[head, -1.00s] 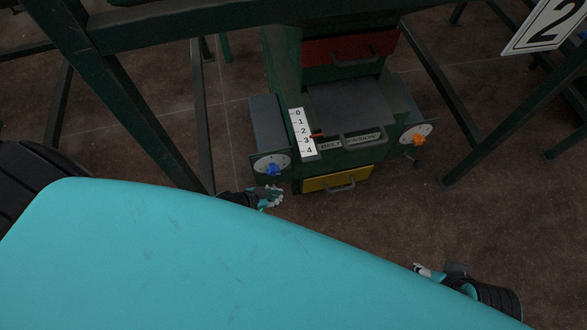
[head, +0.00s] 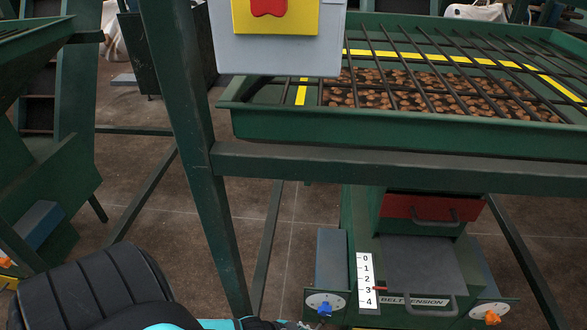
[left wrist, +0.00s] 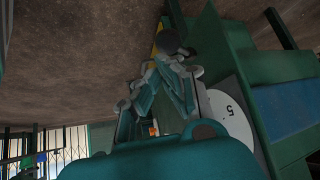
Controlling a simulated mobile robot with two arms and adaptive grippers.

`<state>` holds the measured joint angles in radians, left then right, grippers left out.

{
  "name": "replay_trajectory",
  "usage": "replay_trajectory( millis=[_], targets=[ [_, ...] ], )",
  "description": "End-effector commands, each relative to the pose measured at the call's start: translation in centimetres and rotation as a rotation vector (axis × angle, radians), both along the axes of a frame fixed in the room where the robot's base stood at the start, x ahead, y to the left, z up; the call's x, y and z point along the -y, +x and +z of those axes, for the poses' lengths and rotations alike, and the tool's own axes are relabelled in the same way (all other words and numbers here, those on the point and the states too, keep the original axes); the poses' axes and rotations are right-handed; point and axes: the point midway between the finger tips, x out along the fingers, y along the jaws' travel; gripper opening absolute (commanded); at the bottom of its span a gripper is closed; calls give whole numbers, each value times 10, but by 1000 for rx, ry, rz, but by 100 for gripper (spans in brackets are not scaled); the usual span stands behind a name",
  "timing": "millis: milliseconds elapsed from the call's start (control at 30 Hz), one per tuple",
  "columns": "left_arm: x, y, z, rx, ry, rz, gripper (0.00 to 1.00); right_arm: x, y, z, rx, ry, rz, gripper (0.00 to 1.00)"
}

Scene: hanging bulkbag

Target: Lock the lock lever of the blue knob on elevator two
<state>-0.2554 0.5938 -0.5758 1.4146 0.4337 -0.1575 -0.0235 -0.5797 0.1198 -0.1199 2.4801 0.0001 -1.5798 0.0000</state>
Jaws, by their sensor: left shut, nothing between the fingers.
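The blue knob (head: 324,309) sits on a white round dial on the left side of the green machine, low in the head view. My left arm reaches in at the bottom edge there, and its gripper is mostly cut off. In the left wrist view my left gripper (left wrist: 168,62) is shut and empty, with its fingertips close to a dark round end (left wrist: 168,42), possibly the lock lever; contact cannot be told. A white dial marked 5 (left wrist: 230,118) is beside the fingers. The blue knob is not distinguishable there. My right gripper is out of view.
An orange knob (head: 491,317) is on the machine's right side. A number scale (head: 366,279), red drawer (head: 420,208) and grey cover are between the knobs. A green frame post (head: 203,165) and a grated green hopper (head: 400,130) stand in front and above.

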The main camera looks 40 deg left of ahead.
Motion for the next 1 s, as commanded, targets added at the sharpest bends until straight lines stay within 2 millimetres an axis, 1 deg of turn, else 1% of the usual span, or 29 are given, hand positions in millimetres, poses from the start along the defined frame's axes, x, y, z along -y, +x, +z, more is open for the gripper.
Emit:
replay_trajectory(
  millis=[33, 200, 400, 567, 1000],
  targets=[
    [-2, -8, 9, 1, -3, -2, 0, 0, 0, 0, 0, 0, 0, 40],
    [-10, -27, 36, 5, -7, -5, 0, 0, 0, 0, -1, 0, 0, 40],
    [-16, -41, 55, 9, -10, -5, 0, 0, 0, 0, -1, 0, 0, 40],
    [-17, -43, 60, 11, -11, -5, 0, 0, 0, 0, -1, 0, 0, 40],
    [-16, -42, 60, 12, -13, -5, 0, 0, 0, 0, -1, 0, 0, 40]
  ],
)
